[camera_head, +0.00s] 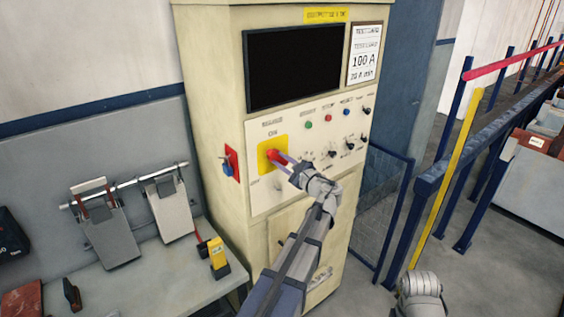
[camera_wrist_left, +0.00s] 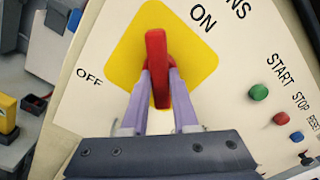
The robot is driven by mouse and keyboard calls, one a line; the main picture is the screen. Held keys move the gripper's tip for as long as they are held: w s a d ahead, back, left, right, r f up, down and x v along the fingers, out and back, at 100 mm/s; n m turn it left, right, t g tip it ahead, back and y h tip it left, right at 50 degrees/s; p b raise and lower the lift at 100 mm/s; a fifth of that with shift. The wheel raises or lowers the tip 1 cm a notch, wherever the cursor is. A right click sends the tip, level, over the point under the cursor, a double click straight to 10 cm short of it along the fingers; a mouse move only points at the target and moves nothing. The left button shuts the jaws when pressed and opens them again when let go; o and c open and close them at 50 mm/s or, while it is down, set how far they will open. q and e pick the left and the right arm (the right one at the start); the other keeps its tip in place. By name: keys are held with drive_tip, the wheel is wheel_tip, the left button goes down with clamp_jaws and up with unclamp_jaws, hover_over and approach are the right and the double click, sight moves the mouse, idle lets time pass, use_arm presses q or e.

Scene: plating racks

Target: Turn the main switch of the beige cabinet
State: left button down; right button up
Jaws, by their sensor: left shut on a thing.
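The beige cabinet (camera_head: 215,120) stands in the middle of the head view, its control panel (camera_head: 325,125) facing me. The red main switch (camera_head: 271,155) sits on a yellow plate (camera_head: 281,146) at the panel's left. In the left wrist view the red handle (camera_wrist_left: 157,60) points toward the top of the picture, between the OFF and ON labels and nearer ON. My left gripper (camera_head: 277,158) is shut on the handle; its two purple fingers (camera_wrist_left: 160,95) lie on either side of it. My right arm (camera_head: 420,292) shows at the bottom right; its gripper fingers are not visible.
A dark screen (camera_head: 293,67) is above the panel. Several small buttons and knobs are right of the switch. A red-and-blue side switch (camera_head: 229,165) is on the cabinet's left face. A grey bench (camera_head: 150,285) with a yellow device (camera_head: 218,255) stands left. Blue railings (camera_head: 430,185) stand right.

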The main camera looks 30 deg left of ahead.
use_arm(q)
drive_tip(key=n, duration=0.4)
drive_tip(key=shift+n, duration=2.6)
drive_tip(key=c, duration=0.7)
unclamp_jaws()
drive_tip(key=shift+v, duration=3.95)
